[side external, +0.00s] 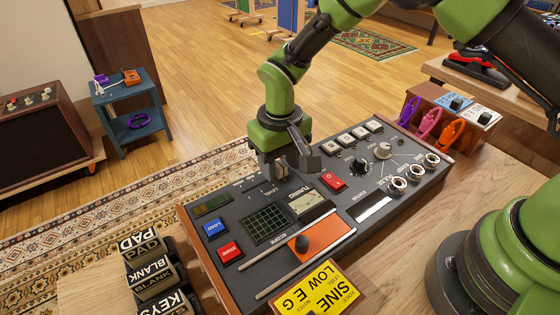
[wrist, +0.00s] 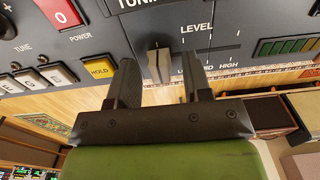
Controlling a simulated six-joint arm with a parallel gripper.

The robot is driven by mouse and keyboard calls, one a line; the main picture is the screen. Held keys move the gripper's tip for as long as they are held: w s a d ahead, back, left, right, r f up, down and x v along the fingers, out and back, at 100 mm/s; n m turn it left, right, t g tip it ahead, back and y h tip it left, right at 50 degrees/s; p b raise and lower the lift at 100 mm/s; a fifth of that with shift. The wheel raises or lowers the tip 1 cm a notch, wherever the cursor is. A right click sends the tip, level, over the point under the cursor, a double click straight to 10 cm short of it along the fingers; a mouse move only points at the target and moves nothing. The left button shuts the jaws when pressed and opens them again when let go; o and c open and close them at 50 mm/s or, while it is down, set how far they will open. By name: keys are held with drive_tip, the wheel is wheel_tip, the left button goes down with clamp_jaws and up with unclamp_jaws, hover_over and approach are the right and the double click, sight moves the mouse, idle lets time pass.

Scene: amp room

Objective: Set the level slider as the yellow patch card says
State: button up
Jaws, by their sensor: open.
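The yellow patch card (side external: 317,290) lies at the panel's front edge in the side view; it reads SINE, LOW and E G. The level slider's grey cap (wrist: 158,63) shows in the wrist view, left of the LOW, MID and HIGH marks. My gripper (wrist: 160,68) is open, with one finger on each side of the cap and visible gaps to both. In the side view my gripper (side external: 285,168) is down at the panel's far edge beside the LEVEL label, and it partly hides the slider there.
Labelled blocks (side external: 153,278) stand at the left. A rack of coloured cables (side external: 430,122) stands at the right.

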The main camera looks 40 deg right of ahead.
drive_tip(key=shift+f, duration=0.2)
drive_tip(key=shift+c, duration=0.2)
clamp_jaws()
drive_tip(key=shift+a, duration=1.25)
drive_tip(key=shift+o, duration=0.2)
unclamp_jaws()
drive_tip(key=shift+r, duration=0.1)
wheel_tip(320, 180, up, 10)
